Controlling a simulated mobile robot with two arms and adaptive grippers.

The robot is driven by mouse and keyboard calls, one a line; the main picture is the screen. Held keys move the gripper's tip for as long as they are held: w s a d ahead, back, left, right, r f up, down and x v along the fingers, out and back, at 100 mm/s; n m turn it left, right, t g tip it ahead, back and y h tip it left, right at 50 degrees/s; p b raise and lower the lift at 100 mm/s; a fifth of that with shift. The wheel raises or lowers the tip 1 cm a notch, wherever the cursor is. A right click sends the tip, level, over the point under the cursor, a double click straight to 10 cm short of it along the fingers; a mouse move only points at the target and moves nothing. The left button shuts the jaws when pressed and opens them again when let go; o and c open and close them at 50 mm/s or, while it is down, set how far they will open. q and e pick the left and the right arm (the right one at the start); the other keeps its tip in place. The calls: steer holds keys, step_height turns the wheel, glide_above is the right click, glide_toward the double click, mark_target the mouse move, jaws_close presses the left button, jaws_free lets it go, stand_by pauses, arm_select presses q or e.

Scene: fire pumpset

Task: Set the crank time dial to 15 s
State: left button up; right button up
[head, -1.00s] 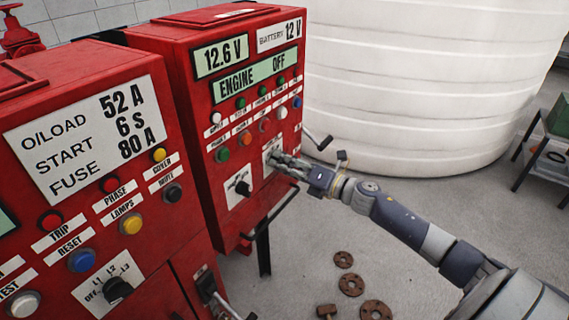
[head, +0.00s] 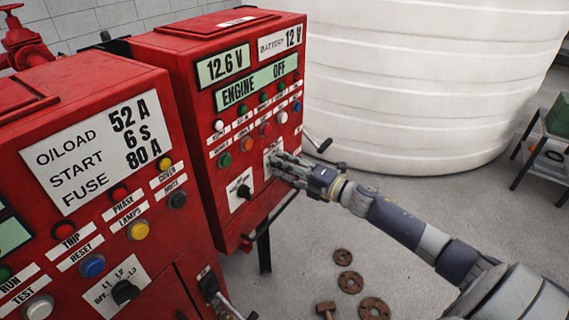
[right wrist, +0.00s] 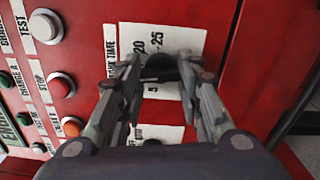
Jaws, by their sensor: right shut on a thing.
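The crank time dial (right wrist: 160,68) is a black knob on a white plate (right wrist: 135,38) marked 5, 20 and 25, with a label ending in "TIME" beside it. It sits on the right red cabinet (head: 190,90). My right gripper (head: 274,166) is at this plate in the head view and covers the knob there. In the right wrist view the right gripper (right wrist: 160,75) has a finger on each side of the knob and is shut on it. The knob's pointer and the 15 mark cannot be made out. My left gripper is not in view.
A second black knob (head: 243,191) sits on a plate left of the dial. Push buttons and lamps, such as a green one (head: 224,159), lie close by. A crank handle (head: 322,146) juts from the cabinet's side. A white tank (head: 420,80) stands behind.

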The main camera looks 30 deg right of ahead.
steer(key=shift+m, duration=0.7)
steer(key=shift+m+p, duration=0.3)
steer(key=o, duration=1.1)
steer(key=shift+d, duration=0.1)
steer(key=shift+c, duration=0.2)
steer(key=v, duration=1.2)
steer(key=shift+f, duration=0.1)
